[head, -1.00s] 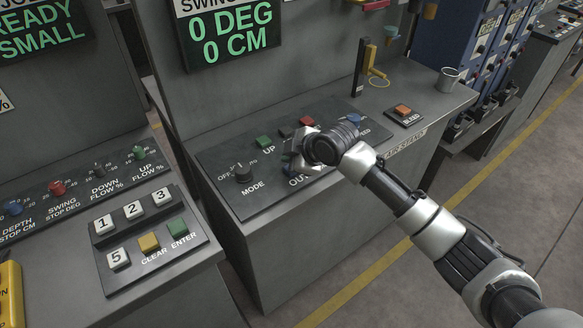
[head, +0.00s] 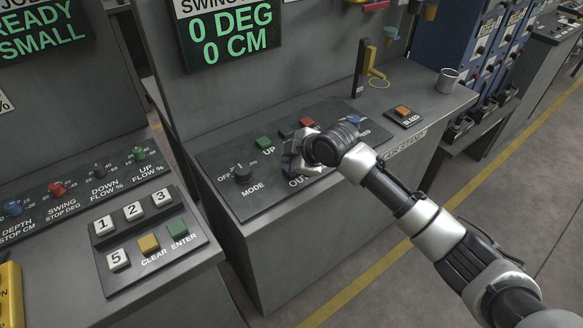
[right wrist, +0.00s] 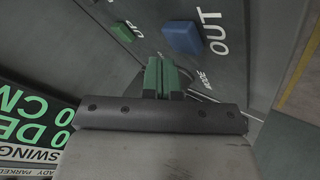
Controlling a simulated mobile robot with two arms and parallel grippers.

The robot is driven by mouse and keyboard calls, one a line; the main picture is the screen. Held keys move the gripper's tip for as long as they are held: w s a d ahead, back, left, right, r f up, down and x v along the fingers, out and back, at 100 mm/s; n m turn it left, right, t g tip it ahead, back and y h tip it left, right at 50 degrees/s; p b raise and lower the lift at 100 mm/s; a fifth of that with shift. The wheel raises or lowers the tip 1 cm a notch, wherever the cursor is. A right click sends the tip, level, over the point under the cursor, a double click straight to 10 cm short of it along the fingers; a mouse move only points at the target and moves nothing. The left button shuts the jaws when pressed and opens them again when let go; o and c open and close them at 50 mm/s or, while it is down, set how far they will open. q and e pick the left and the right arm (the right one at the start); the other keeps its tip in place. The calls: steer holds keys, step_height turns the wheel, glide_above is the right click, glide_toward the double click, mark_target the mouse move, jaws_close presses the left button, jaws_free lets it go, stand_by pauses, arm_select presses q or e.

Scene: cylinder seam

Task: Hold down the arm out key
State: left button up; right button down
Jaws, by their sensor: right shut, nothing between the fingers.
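The blue key beside the word OUT (right wrist: 182,38) shows in the right wrist view on the dark sloped panel (head: 222,165). In the head view my right gripper (head: 291,160) and wrist hide that key; only part of its label shows. My right gripper (right wrist: 162,76) is shut and empty, its fingertips just short of the blue key in the picture. I cannot tell whether they touch it. The swing display (head: 230,35) reads 0 DEG and 0 CM. My left gripper is not in view.
A green UP key (head: 263,142), a red key (head: 307,122), another blue key (head: 354,120) and the MODE knob (head: 243,172) are close around the gripper. An orange BLEED key (head: 402,110) and a mug (head: 447,80) stand to the right.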

steer(key=shift+f, duration=0.1)
stand_by(0.7)
steer(key=shift+f, duration=0.3)
